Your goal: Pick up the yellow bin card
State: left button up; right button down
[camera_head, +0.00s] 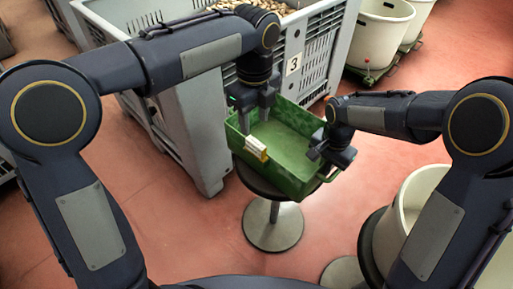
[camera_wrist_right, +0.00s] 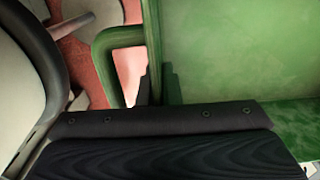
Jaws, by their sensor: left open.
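The yellow bin card (camera_head: 257,149), with a pale strip along it, is a small piece at the near-left wall of the green crate (camera_head: 290,181). Whether it is clipped on or only leaning there I cannot tell. My left gripper (camera_head: 256,120) points down over the crate's left end with its fingers apart and empty, just behind the card and not touching it. My right gripper (camera_head: 318,146) is at the crate's right end. In the right wrist view its dark fingertips (camera_wrist_right: 158,90) sit on both sides of the crate's wall, beside the green handle (camera_wrist_right: 107,62).
The crate stands on a round stool with a metal foot (camera_head: 272,228). A large grey bin (camera_head: 313,52) marked 3, holding corks (camera_head: 262,5), stands close behind. White tubs (camera_head: 379,35) stand back right, and another pale tub (camera_head: 412,200) near right. Red floor is open at front left.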

aim_at(256, 142)
pick_arm(q)
jog(key=f, duration=0.9)
jog(key=shift+d+f, duration=0.15)
jog(key=shift+d, duration=0.05)
jog(key=shift+c, duration=0.2)
grip_shut()
